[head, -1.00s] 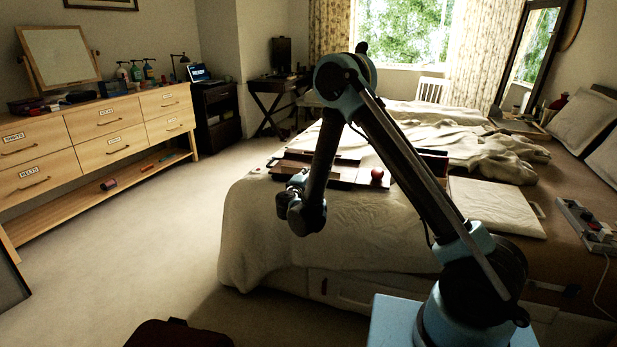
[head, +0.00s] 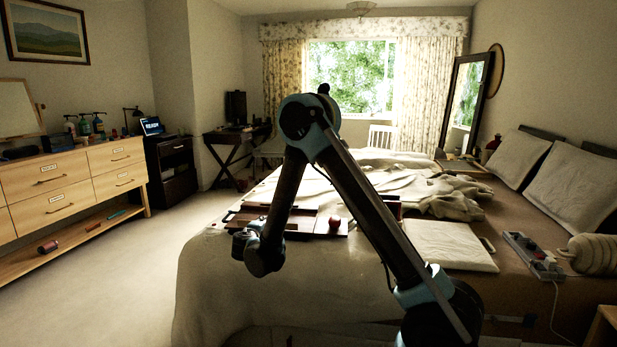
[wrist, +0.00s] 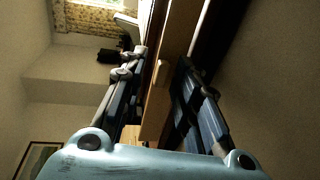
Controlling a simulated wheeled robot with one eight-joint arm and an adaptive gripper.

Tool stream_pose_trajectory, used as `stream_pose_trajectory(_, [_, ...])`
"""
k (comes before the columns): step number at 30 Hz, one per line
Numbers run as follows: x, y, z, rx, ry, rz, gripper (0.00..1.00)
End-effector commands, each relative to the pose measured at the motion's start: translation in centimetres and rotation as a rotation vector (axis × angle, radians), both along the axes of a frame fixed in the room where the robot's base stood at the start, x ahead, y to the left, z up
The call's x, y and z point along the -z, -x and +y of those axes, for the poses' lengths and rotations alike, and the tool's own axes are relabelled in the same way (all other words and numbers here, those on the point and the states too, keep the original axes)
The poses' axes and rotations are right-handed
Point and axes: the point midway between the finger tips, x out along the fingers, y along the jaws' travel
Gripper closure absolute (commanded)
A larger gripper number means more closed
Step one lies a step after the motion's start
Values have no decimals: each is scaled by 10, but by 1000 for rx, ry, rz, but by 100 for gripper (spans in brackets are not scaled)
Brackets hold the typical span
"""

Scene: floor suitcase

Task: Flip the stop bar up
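A flat dark-red and brown wooden tray (head: 299,222) lies on the near part of the bed, with a red ball (head: 334,224) at its right side. My wrist is at the tray's near left edge in the head view, and my gripper's fingers are mostly hidden there. In the wrist view my gripper (wrist: 158,88) is open, with its two fingers apart. A light wooden bar (wrist: 158,105) with a small rounded peg (wrist: 162,73) shows between the fingers. I cannot tell whether they touch it, or whether this is the stop bar.
The bed (head: 210,285) fills the middle. A labelled wooden dresser (head: 70,185) stands at left. Carpet (head: 110,280) between dresser and bed is clear.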

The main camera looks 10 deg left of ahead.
Motion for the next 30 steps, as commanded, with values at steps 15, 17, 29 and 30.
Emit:
stream_pose_trajectory(15, [-10, -13, -1, 1, 1, 332, 70])
stream_pose_trajectory(17, [-10, -14, -1, 1, 1, 373, 70])
stream_pose_trajectory(29, [-14, -27, 0, 2, 2, 653, 70])
stream_pose_trajectory(30, [-13, -28, -1, 4, 2, 683, 70])
